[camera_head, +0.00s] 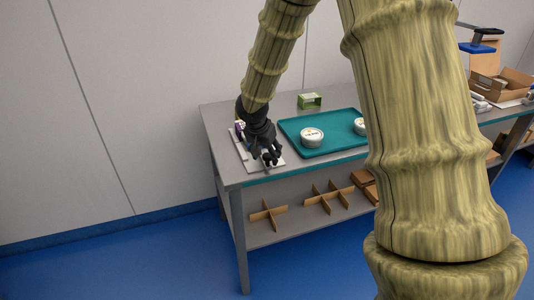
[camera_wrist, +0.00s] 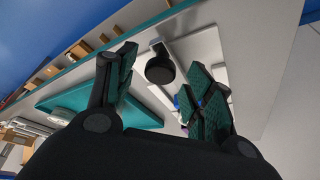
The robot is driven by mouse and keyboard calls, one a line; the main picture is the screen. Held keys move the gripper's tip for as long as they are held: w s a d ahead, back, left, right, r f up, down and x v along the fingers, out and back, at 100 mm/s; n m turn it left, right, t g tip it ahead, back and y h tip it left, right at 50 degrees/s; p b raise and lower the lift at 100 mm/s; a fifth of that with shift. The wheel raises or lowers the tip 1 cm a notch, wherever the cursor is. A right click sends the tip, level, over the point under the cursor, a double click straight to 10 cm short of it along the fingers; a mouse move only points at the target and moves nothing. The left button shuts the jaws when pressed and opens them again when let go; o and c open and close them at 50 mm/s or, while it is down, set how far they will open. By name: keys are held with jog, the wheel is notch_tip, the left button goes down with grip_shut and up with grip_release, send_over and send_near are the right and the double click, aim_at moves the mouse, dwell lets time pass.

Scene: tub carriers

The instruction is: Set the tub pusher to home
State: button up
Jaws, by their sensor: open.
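The tub pusher shows in the wrist view as a round black knob (camera_wrist: 160,70) on a short grey bracket, over a pale base plate (camera_wrist: 203,45). In the head view the base plate (camera_head: 240,150) lies at the table's left end, and my gripper hides most of the pusher. My gripper (camera_head: 266,157) is low over the plate's front part. In the wrist view its fingers are spread wide, with the knob showing in the gap between them. I cannot tell whether any finger touches the knob. Which end is home cannot be read.
A teal tray (camera_head: 290,124) right of the plate holds white tubs, one of them near its left side (camera_head: 312,137). A green box (camera_head: 309,100) stands behind it. Cardboard dividers (camera_head: 268,214) sit on the lower shelf. The wall is close behind the table.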

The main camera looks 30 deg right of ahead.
jog(key=shift+d+f, duration=0.1)
jog(key=shift+f, duration=0.2)
grip_shut()
jog(key=shift+w+d+p, duration=0.15)
jog(key=shift+w+d, duration=0.05)
jog(key=shift+w, duration=0.6)
jog(key=shift+w+d+p, duration=0.1)
jog(key=shift+w+d, duration=0.1)
jog(key=shift+w, duration=0.55)
jog(key=shift+w+d+p, duration=0.15)
jog(key=shift+w+d, duration=0.05)
jog(key=shift+w, duration=0.6)
grip_release()
jog(key=shift+a+r, duration=0.1)
jog(key=shift+r, duration=0.05)
jog(key=v, duration=1.1)
jog(key=shift+r, duration=0.35)
